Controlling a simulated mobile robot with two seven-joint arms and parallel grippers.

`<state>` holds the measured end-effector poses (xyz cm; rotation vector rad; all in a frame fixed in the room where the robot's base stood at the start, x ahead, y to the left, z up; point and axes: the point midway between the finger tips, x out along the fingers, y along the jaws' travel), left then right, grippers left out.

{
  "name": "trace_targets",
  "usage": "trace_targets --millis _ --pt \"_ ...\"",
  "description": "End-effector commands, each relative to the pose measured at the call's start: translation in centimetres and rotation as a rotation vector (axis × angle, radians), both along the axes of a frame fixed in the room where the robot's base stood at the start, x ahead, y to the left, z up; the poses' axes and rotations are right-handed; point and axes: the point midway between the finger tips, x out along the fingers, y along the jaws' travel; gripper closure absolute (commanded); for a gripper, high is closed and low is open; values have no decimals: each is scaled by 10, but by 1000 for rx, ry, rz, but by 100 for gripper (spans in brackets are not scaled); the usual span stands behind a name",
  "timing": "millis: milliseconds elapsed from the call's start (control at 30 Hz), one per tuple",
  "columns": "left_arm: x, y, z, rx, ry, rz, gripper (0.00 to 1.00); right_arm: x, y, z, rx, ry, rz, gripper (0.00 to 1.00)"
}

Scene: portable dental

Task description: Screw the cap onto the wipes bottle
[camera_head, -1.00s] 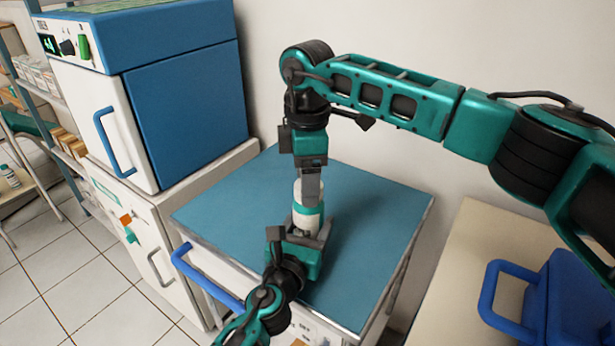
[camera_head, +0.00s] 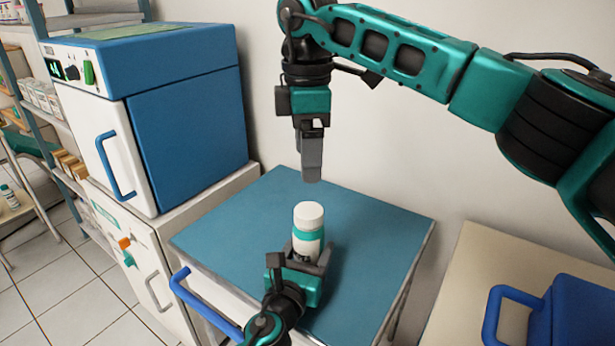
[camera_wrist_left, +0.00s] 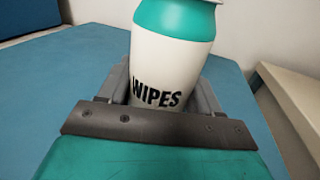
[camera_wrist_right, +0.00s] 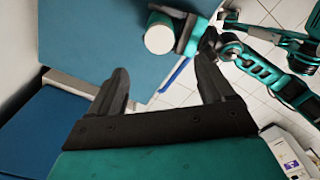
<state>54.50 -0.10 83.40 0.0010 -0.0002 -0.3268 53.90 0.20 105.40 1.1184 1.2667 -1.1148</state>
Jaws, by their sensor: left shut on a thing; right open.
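The wipes bottle (camera_head: 308,238) stands upright on the blue-topped cart, white with a teal band. A white cap (camera_head: 309,213) sits on its top; whether it is screwed tight cannot be told. My left gripper (camera_head: 305,256) is shut around the bottle's lower body; the left wrist view shows the bottle (camera_wrist_left: 168,75) with "WIPES" lettering between the fingers. My right gripper (camera_head: 312,172) is above the bottle, apart from it and empty. In the right wrist view its fingers (camera_wrist_right: 165,85) are spread, with the white cap (camera_wrist_right: 160,39) beyond them.
The blue cart top (camera_head: 230,225) is otherwise clear. A blue and white cabinet unit (camera_head: 185,100) stands at the left. At the lower right, a blue case (camera_head: 570,315) rests on a beige surface (camera_head: 500,255). A wall is behind the cart.

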Motion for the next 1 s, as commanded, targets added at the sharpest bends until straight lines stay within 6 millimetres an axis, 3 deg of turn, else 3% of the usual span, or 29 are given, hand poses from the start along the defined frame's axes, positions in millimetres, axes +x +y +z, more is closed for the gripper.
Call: trace_targets --millis 200,467,500,800,1000 --pt "0 0 -1 2 2 1 100 0 0 16 -1 -1 0 18" --pt "0 0 -1 1 1 0 100 0 0 17 0 0 0 18" --pt "0 0 -1 1 1 0 34 0 0 17 0 0 0 18" --pt "0 0 0 0 1 0 7 0 0 16 0 0 -1 18" --pt "0 0 0 0 0 0 7 0 0 16 0 0 -1 18"
